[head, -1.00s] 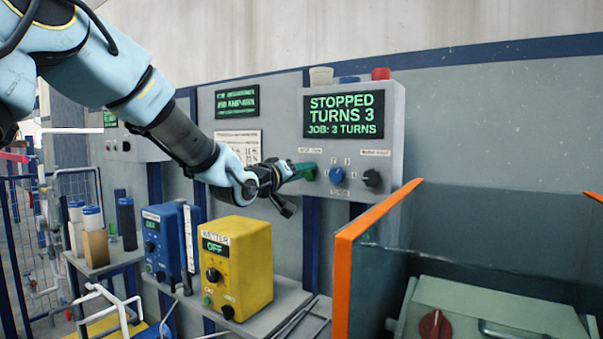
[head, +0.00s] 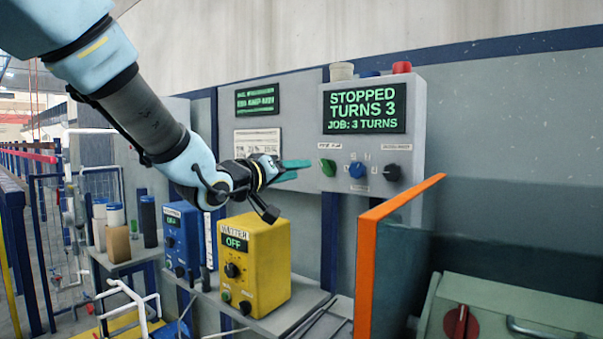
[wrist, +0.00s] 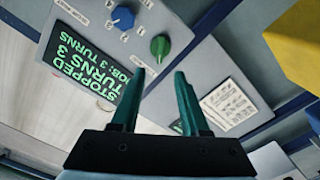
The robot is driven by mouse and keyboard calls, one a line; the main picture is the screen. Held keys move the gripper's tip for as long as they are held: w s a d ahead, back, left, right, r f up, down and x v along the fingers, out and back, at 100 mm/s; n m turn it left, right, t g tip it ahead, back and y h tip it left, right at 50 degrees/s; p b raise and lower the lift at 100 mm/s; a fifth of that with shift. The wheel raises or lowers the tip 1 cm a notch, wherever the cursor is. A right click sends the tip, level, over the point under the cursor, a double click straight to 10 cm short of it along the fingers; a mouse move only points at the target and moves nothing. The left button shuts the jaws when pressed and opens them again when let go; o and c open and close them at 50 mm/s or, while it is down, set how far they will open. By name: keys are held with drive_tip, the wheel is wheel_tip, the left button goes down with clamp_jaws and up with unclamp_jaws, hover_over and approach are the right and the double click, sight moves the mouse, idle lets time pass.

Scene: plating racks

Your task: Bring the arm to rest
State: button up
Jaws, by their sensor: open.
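My gripper (head: 296,170) is open and empty in the head view, just left of the grey control box (head: 421,160) on the wall. The box's screen (head: 364,108) reads "STOPPED TURNS 3, JOB: 3 TURNS". The box has a green knob (head: 328,167), a blue knob (head: 357,170) and a black knob (head: 392,172). In the wrist view, the two green fingers (wrist: 162,100) stand apart with nothing between them. The green knob (wrist: 160,46) lies beyond the fingertips, apart from them.
A yellow box (head: 268,265) with an "OFF" display and a blue box (head: 183,240) stand on the shelf below my arm. An orange-edged panel (head: 366,270) rises at right, beside a green-grey case with a red knob (head: 461,325). Bottles stand at the left.

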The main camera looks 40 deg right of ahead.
idle(0.5)
drive_tip(key=w+a+f+n+t+y, duration=0.2)
drive_tip(key=w+a+f+y, duration=0.45)
drive_tip(key=a, duration=0.55)
drive_tip(key=w+a+f+n+t+y, duration=0.2)
drive_tip(key=w+a+f+y, duration=0.2)
drive_tip(key=w+a+f, duration=0.5)
drive_tip(key=s+a+f+n+g+y, duration=0.1)
drive_tip(key=s+a+f, duration=0.3)
drive_tip(key=a, duration=0.5)
drive_tip(key=s+a+f+g+y, duration=0.3)
drive_tip(key=s+a, duration=0.3)
drive_tip(key=a, duration=0.3)
drive_tip(key=s+a+f+n+g+y, duration=0.1)
drive_tip(key=s+a+f+g+y, duration=0.1)
drive_tip(key=s+a+f, duration=0.3)
drive_tip(key=a+g, duration=0.1)
drive_tip(key=a, duration=0.3)
drive_tip(key=shift+s+a+f+n+y, duration=0.3)
drive_tip(key=shift+f+y, duration=0.05)
drive_tip(key=shift+f, duration=0.05)
drive_tip(key=shift+d, duration=0.1)
